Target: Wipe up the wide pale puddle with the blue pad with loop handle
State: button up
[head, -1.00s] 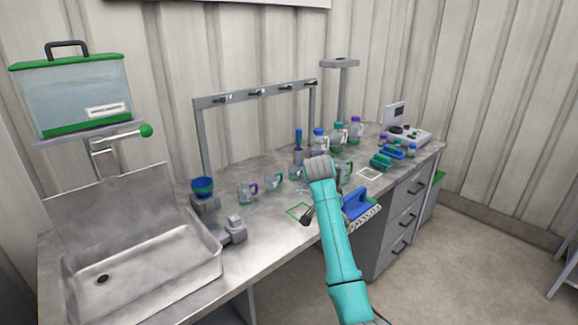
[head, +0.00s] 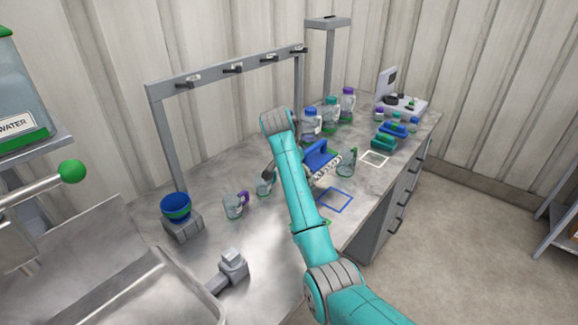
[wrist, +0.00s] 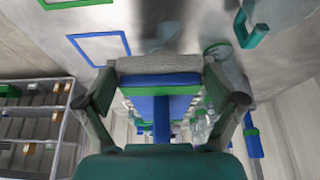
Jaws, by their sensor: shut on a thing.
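The blue pad with loop handle (head: 317,153) is held above the bench, near the row of bottles in the head view. In the wrist view its grey wiping face (wrist: 160,65) and blue-green body (wrist: 160,82) sit between the fingers. My gripper (wrist: 162,108) is shut on the pad; in the head view my own arm mostly hides it. I cannot make out the wide pale puddle for certain against the mottled grey bench top (head: 205,240); part of the bench is behind my arm.
A blue outlined square (head: 334,200) and a white one (head: 374,158) mark the bench. Clear jugs (head: 234,205) (head: 346,162) and capped bottles (head: 311,123) stand close to the pad. A blue bowl (head: 176,207) stands left, below a hook rail (head: 232,69).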

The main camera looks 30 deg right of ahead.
aim_at(282, 210)
jog(key=shift+w+f, duration=0.1)
jog(key=shift+w, duration=0.05)
jog(key=shift+f, duration=2.85)
jog(key=shift+f, duration=0.95)
jog(key=shift+a, duration=0.1)
jog(key=shift+s+a+r, duration=0.1)
jog(key=shift+s+a, duration=0.3)
jog(key=shift+a, duration=0.7)
jog(key=shift+s+a+f, duration=0.1)
jog(key=shift+s+a, duration=0.35)
jog(key=shift+a, duration=0.6)
jog(key=shift+s+a+r, duration=0.1)
jog(key=shift+s+a, duration=0.3)
jog(key=shift+a, duration=0.7)
